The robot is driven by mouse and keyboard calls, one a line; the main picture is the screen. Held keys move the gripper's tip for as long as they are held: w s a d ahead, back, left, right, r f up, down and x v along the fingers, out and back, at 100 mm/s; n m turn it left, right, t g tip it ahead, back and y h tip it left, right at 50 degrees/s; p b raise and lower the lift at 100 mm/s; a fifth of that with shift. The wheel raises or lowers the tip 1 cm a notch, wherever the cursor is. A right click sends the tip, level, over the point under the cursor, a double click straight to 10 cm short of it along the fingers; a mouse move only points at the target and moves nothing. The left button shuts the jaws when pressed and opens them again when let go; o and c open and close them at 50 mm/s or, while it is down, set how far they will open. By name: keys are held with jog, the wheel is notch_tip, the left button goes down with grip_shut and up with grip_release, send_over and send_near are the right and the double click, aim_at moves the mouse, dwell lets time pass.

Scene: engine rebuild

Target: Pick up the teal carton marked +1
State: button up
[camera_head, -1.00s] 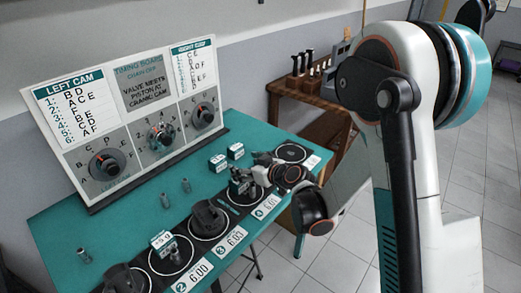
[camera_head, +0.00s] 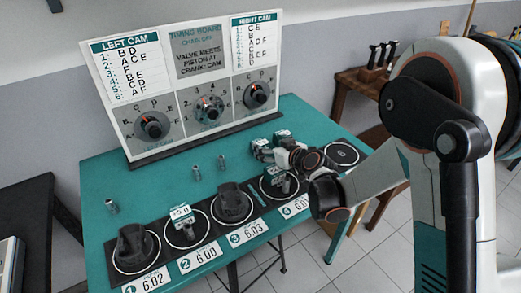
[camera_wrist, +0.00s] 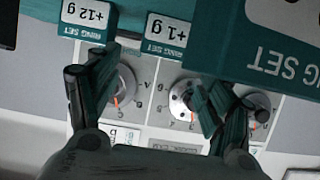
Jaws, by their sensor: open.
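The teal and white carton marked +1 g (camera_wrist: 167,32) shows upside down at the top middle of the wrist view, between two other cartons. In the head view two small cartons stand close together behind the row of rings, and the left one (camera_head: 262,147) seems to be it; its mark is too small to read. My gripper (camera_wrist: 165,95) is open, its two dark fingers spread wide with nothing seen between them. In the head view my gripper (camera_head: 277,156) is low over the table, close in front of these cartons, its fingertips partly hidden.
A large, close RING SET carton (camera_wrist: 280,45) fills the wrist view's upper right. A +5.0 carton (camera_head: 181,213) and dark pistons (camera_head: 232,203) stand in front. The timing board (camera_head: 190,80) rises behind. Small metal cylinders (camera_head: 195,171) stand nearby.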

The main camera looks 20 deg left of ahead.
aim_at(261, 143)
jog(key=b+x, duration=0.2)
jog(key=x, duration=0.3)
jog(key=shift+a+f, duration=0.25)
jog(key=shift+f, duration=0.05)
jog(key=shift+r, duration=0.1)
jog(key=c, duration=1.2)
